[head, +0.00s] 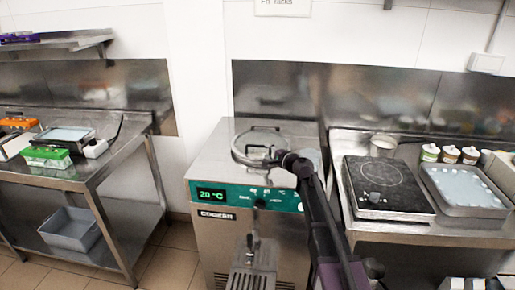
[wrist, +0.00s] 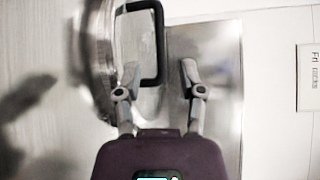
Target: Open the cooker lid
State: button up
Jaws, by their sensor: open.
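The cooker (head: 215,245) is a steel cabinet with a green front panel showing 20 °C. Its round lid (head: 241,152) lies on top, apparently closed, with a dark handle (head: 264,128). My gripper (head: 281,156) is over the right side of the lid, partly covering it. In the wrist view the lid's rim (wrist: 97,50) is at the left, with the black looped handle (wrist: 160,40) standing out from it. My gripper (wrist: 158,75) is open, and the handle's near end lies between the fingertips in that view. I cannot tell whether they touch it.
A steel counter to the right holds a black hot plate (head: 381,187), a tray (head: 475,211) and several small jars. A steel table to the left carries a green box (head: 47,157), with a grey bin (head: 70,229) below. A spout (head: 254,247) juts from the cooker's front.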

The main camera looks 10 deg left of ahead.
aim_at(258, 146)
jog(key=b+x, duration=0.1)
jog(key=x, duration=0.7)
jog(key=shift+d, duration=0.1)
grip_shut()
